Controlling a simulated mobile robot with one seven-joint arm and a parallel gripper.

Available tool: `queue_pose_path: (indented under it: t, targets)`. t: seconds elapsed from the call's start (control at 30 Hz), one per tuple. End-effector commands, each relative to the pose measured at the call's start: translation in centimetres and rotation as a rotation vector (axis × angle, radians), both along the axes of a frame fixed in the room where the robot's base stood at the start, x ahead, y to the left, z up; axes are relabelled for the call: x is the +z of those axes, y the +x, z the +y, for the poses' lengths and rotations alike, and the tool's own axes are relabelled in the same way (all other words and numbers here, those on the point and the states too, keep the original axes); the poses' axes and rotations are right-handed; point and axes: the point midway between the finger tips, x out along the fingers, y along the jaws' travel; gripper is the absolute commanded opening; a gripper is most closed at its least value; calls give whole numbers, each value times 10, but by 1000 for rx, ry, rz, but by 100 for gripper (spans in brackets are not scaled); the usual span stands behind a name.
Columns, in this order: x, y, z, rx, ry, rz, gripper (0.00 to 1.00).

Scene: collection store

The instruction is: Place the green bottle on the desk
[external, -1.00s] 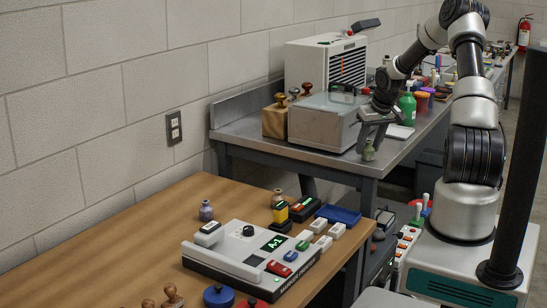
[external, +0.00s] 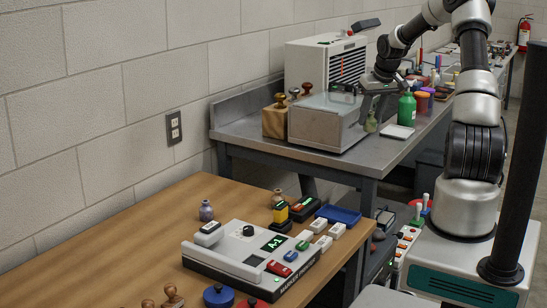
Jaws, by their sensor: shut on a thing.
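The fingers cover the bottle's upper part. I cannot tell whether the bottle's base touches the bench top. A larger, bright green bottle (external: 406,110) stands on the bench just right of my gripper. The wooden desk (external: 140,250) is in the foreground, lower than my gripper in the picture.
The desk carries a grey marker device (external: 250,262), a blue tray (external: 338,214), a small purple-grey bottle (external: 206,211) and several stamps. Its left part is clear. On the bench are the lidded box (external: 325,122), a white vented unit (external: 325,62) and a white pad (external: 397,132).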

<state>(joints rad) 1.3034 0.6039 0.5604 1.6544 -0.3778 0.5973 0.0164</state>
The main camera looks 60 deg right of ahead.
Motion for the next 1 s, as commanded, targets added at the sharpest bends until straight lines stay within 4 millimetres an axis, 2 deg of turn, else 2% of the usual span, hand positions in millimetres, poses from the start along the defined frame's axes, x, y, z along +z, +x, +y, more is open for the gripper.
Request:
queue_pose_path:
  t: [0.17,0.27,0.5,0.7,1.0]
  targets:
    - [8,0,0,-1,1,-1,9]
    - [21,1,-1,-1,-4,-2,9]
    - [77,1,-1,-2,-5,-3,9]
    - [118,1,0,0,-3,-3,9]
    - [114,56,40,105,0,-3,9]
